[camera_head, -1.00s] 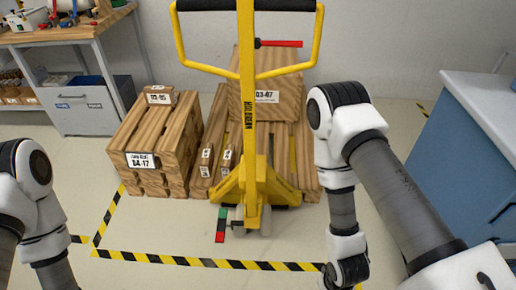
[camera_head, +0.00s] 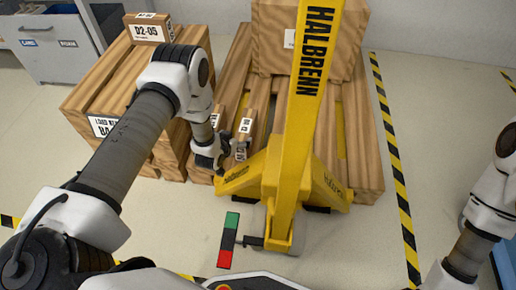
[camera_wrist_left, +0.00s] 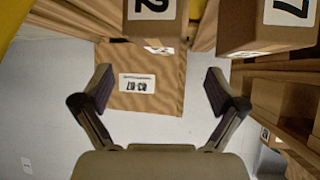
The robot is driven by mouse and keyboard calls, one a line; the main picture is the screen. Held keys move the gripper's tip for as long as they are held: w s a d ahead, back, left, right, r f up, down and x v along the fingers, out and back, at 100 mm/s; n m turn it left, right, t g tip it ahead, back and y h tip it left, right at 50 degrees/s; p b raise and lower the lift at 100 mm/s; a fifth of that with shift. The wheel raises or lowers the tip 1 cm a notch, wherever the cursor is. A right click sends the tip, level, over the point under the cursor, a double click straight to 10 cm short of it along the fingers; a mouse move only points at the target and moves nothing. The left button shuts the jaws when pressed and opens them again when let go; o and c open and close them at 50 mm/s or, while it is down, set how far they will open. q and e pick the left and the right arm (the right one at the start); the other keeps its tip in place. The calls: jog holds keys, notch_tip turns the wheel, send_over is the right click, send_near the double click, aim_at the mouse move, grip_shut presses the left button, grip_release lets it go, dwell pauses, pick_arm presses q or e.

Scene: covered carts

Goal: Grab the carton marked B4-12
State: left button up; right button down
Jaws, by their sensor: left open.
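Two small brown cartons stand side by side on the pallet, left of the yellow jack mast. The right one (camera_head: 246,115) shows a label ending in 2 in the left wrist view (camera_wrist_left: 152,29). The left one (camera_head: 217,111) shows a label ending in 7 there (camera_wrist_left: 262,42). I cannot read B4-12 in full on either. My left gripper (camera_head: 232,157) is open and empty, low in front of the small cartons. In the left wrist view its fingers (camera_wrist_left: 159,92) are spread, with both small cartons beyond them. My right gripper is out of view.
A yellow pallet jack (camera_head: 302,110) stands close right of my left gripper. A large carton (camera_head: 270,35) sits behind on the pallet (camera_head: 366,150). A wooden crate (camera_head: 92,82) carrying a carton (camera_head: 150,28) is at left. Floor is clear right of the pallet.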

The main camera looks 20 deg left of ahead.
aim_at(245, 126)
pick_arm(q)
jog(key=shift+t, duration=0.5)
jog(key=x, duration=0.2)
jog(key=b+x, duration=0.1)
jog(key=x, duration=0.2)
jog(key=shift+w+a+b, duration=0.2)
jog(key=shift+a+b, duration=0.05)
jog(key=shift+b, duration=0.05)
jog(key=b+x, duration=0.3)
jog(key=x, duration=0.2)
jog(key=shift+b, duration=0.35)
jog(key=shift+w+f, duration=0.15)
jog(key=shift+w, duration=0.35)
grip_shut()
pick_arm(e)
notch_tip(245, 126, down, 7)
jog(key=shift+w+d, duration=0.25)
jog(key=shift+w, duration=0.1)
